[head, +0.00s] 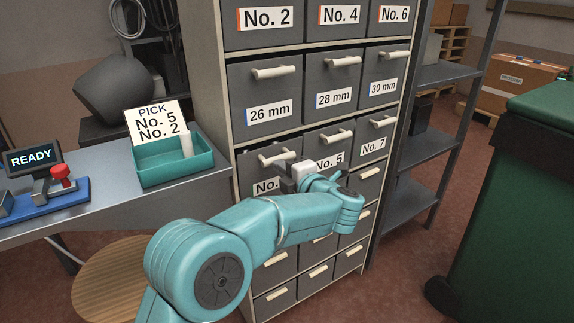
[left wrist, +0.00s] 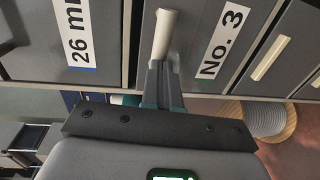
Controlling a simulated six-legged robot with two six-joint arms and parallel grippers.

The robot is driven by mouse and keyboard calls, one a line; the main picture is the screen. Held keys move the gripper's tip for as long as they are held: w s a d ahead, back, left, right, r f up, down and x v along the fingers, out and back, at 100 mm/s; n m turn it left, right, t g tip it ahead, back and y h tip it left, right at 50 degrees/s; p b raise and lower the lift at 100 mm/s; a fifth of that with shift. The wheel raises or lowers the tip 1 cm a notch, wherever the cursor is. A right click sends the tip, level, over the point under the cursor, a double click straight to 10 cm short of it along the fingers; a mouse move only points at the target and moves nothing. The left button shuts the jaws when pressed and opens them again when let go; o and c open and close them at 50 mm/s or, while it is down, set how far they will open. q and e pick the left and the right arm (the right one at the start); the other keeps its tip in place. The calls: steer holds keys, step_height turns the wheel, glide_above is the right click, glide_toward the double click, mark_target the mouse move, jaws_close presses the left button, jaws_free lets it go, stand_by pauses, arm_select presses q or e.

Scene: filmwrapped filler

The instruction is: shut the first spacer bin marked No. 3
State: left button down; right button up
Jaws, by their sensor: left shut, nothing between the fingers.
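The bin marked No. 3 (head: 246,167) is in the left column of the grey cabinet, below the 26 mm bin. Its white label (left wrist: 220,42) and pale bar handle (left wrist: 165,33) show clearly in the left wrist view. In the head view, my left gripper covers part of the label. The bin's front looks close to its neighbours; I cannot tell whether it stands slightly out. My left gripper (head: 290,177) is shut and empty in front of this bin. In the left wrist view its fingertips (left wrist: 159,68) are by the handle's end; contact is unclear. My right gripper is out of view.
The No. 5 bin (head: 329,146) and No. 7 bin (head: 376,133) are to the right. A bench with a teal tray (head: 175,163) stands left. A green wheeled bin (head: 520,200) stands right, beyond open floor.

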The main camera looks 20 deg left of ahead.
arm_select(q)
steer(key=shift+w+a+r+g+h+p, duration=0.4)
steer(key=shift+w+a+r+p, duration=0.15)
steer(key=shift+p, duration=0.75)
steer(key=shift+s+a, duration=0.1)
steer(key=shift+a, duration=0.05)
